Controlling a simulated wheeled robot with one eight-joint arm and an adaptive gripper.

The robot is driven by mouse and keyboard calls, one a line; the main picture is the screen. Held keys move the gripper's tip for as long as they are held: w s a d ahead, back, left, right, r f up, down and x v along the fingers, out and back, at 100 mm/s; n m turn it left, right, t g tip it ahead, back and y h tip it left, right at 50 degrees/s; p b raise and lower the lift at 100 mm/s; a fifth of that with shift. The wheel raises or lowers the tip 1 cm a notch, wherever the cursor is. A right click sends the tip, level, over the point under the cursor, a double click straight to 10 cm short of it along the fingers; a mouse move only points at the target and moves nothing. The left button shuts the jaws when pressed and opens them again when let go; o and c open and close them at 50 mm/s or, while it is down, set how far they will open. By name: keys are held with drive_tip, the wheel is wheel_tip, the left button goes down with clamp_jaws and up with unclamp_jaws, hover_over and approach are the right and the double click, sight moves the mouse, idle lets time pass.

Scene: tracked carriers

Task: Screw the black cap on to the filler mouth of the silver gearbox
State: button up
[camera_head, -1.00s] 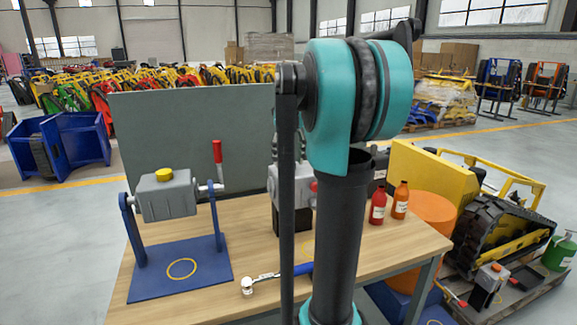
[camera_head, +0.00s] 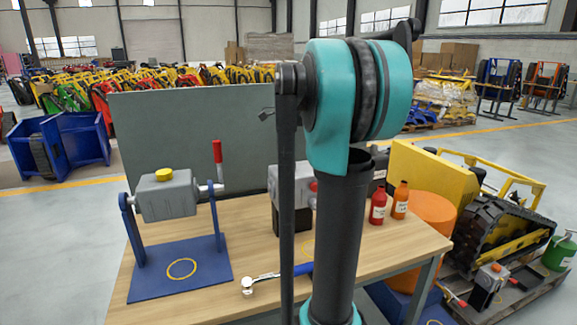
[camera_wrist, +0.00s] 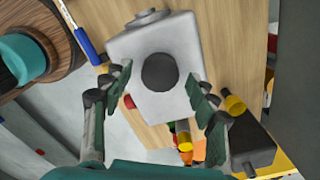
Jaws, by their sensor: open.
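The silver gearbox (camera_head: 278,185) stands on the wooden table, partly hidden behind my arm in the head view. In the wrist view its pale top (camera_wrist: 137,45) fills the middle. The round black cap (camera_wrist: 160,72) lies on that top, at the filler mouth. I cannot tell whether it is screwed down or only resting. My gripper (camera_wrist: 162,92) is open above the gearbox, with its fingers apart on either side of the cap and not touching it. In the head view only a small dark tip of my gripper (camera_head: 266,114) shows, well above the gearbox.
Another grey gearbox with a yellow cap (camera_head: 164,174) hangs in a blue stand (camera_head: 150,285) at the left. A blue-handled tool (camera_head: 300,270) lies at the front. A red bottle (camera_head: 377,210) and an orange bottle (camera_head: 400,202) stand at the right. A grey panel (camera_head: 190,120) rises behind.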

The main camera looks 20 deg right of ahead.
drive_tip(key=n, duration=0.3)
drive_tip(key=shift+n, duration=0.4)
drive_tip(key=n, duration=0.4)
drive_tip(key=shift+n, duration=0.3)
drive_tip(key=n, duration=0.3)
drive_tip(key=shift+n, duration=0.3)
drive_tip(key=n, duration=0.4)
drive_tip(key=shift+n, duration=0.3)
drive_tip(key=c, duration=0.9)
drive_tip(key=m, duration=0.3)
drive_tip(key=shift+c, duration=0.4)
drive_tip(key=m, duration=0.5)
drive_tip(key=shift+m, duration=0.9)
